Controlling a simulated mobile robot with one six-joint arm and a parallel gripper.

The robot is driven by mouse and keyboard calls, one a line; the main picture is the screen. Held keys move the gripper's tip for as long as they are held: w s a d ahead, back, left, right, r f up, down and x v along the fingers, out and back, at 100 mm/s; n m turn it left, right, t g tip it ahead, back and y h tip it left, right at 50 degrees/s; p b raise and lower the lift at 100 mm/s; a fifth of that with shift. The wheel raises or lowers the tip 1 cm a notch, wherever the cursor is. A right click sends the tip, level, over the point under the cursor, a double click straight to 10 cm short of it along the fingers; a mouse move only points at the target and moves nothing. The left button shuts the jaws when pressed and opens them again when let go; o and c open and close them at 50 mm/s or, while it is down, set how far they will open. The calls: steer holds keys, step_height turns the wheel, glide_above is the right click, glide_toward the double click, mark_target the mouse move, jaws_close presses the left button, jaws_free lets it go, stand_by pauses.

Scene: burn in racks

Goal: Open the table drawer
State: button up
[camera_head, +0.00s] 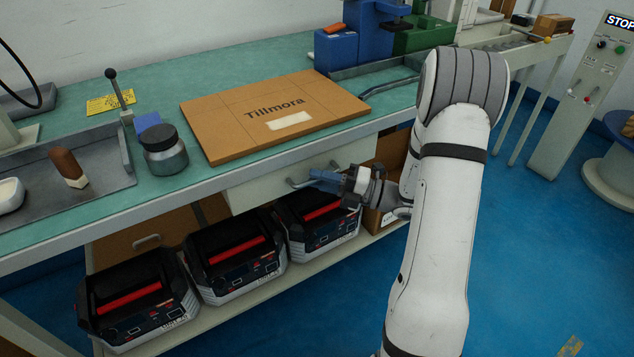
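The table drawer (253,190) is a pale front under the table's front edge, below the cardboard sheet. It looks closed or nearly so. Its metal bar handle (297,185) shows at the left end; the rest is hidden behind my gripper. My gripper (318,180) reaches in from the right, its blue fingers at the handle. I cannot tell whether the fingers touch the handle or are closed around it. The table (225,83) has a green top with a grey front edge.
A brown "Tillmora" cardboard sheet (215,130) and a dark-lidded jar (166,155) lie on the table above. Several black-and-red battery-like units (235,255) stand on the lower shelf. A cardboard box (385,205) is right of the drawer. Blue floor in front is clear.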

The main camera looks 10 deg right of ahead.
steer(key=shift+w+a+r, duration=0.1)
steer(key=shift+w+a, duration=0.1)
steer(key=shift+a, duration=0.25)
steer(key=shift+c, duration=0.3)
jaws_close()
